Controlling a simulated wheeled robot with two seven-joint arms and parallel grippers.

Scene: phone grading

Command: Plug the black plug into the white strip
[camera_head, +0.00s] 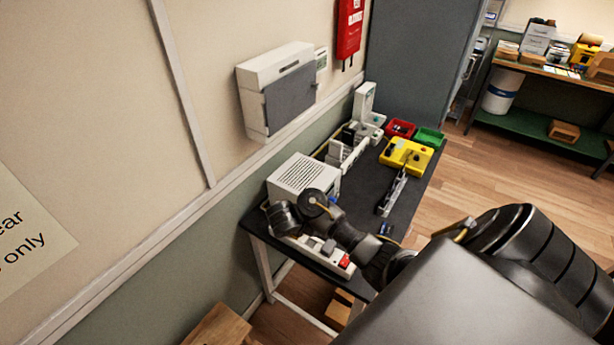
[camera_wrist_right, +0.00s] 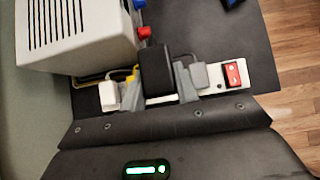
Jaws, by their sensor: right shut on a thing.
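The white strip (camera_wrist_right: 216,86) lies along the near edge of the dark table, with a red switch (camera_wrist_right: 233,73) at its right end. It also shows in the head view (camera_head: 334,265), partly behind my right arm. A white plug (camera_wrist_right: 108,95) and a grey plug (camera_wrist_right: 200,75) sit at the strip. My right gripper (camera_wrist_right: 158,90) is shut on the black plug (camera_wrist_right: 157,66), between those two plugs and over the strip. The plug's lower end is hidden, so I cannot tell whether it is seated. My left gripper is not in view.
A white vented box (camera_head: 303,176) stands directly behind the strip. Farther along the table (camera_head: 372,184) are a yellow case (camera_head: 407,156), a red bin (camera_head: 400,128) and a green bin (camera_head: 429,137). A wall cabinet (camera_head: 277,90) hangs above.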

